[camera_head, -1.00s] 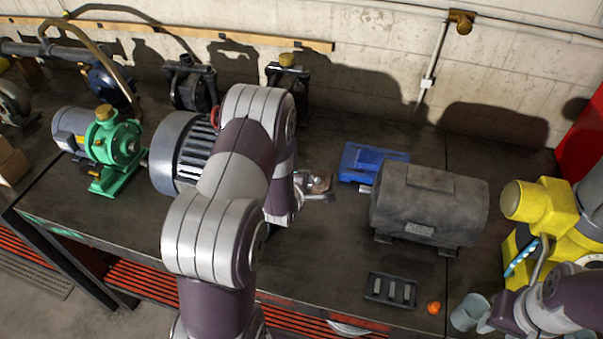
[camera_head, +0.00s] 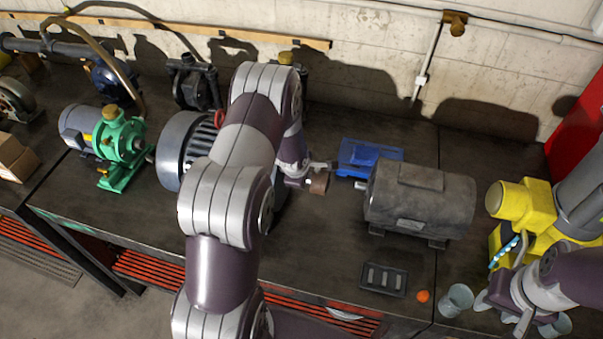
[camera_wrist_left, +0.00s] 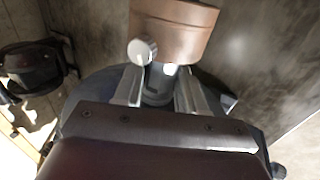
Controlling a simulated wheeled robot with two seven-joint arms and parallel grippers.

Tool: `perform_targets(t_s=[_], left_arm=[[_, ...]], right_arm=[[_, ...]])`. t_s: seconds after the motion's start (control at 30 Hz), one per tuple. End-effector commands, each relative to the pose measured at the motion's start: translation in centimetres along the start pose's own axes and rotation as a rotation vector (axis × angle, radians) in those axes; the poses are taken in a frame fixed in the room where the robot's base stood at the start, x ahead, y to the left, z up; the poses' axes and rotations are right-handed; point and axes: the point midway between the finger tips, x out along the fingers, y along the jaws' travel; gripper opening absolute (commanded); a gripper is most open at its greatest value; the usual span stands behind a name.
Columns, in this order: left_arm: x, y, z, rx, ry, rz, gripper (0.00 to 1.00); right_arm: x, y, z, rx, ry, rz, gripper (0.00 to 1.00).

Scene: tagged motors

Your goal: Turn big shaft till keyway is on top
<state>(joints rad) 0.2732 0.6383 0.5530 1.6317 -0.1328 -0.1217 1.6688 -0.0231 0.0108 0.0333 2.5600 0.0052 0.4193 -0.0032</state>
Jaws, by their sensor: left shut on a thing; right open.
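The big finned blue-grey motor (camera_head: 174,142) lies on the bench behind my left arm, which covers its right part. My left gripper (camera_head: 308,170) is at its shaft end. In the left wrist view, the gripper (camera_wrist_left: 160,90) has its silver fingers on either side of the grey big shaft (camera_wrist_left: 157,97) and is shut on it. A dark slot shows on the shaft; I cannot tell for sure that it is the keyway. A brown cylinder (camera_wrist_left: 175,30) with a silver knob (camera_wrist_left: 142,51) is beyond the fingertips. My right gripper (camera_head: 502,312) is open at the lower right.
A dark grey motor (camera_head: 418,200) and a blue box (camera_head: 365,157) are right of my left gripper. A black tray (camera_head: 384,279), an orange ball (camera_head: 423,296) and a grey cup (camera_head: 456,299) are near the front edge. A yellow machine (camera_head: 520,205) stands at right.

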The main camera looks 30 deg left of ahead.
Motion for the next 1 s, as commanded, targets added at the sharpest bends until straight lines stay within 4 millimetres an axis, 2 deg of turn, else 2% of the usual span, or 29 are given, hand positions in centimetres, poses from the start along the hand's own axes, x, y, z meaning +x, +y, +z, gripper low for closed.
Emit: perform_targets(t_s=[0.37,0.4,0.47,0.8,0.93,1.0], left_arm=[[0.0,0.0,0.0,-0.001,0.000,-0.003,0.10],[0.1,0.0,0.0,-0.001,0.000,-0.003,0.50],[0.1,-0.1,0.0,0.000,0.000,-0.003,0.66],[-0.3,0.0,0.0,0.000,0.000,-0.002,0.66],[-1.9,0.0,0.0,0.002,0.000,0.000,0.66],[-3.5,0.1,0.0,0.000,0.000,0.000,0.66]], right_arm=[[0.0,0.0,0.0,0.000,0.000,0.000,0.43],[0.0,0.0,0.0,0.000,0.000,0.000,0.43],[0.0,0.0,0.0,0.000,0.000,0.000,0.43],[0.1,0.0,0.0,0.000,0.000,0.000,0.43],[0.5,0.0,0.1,0.000,0.000,0.000,0.43],[0.5,0.0,0.1,0.000,0.000,0.000,0.43]])
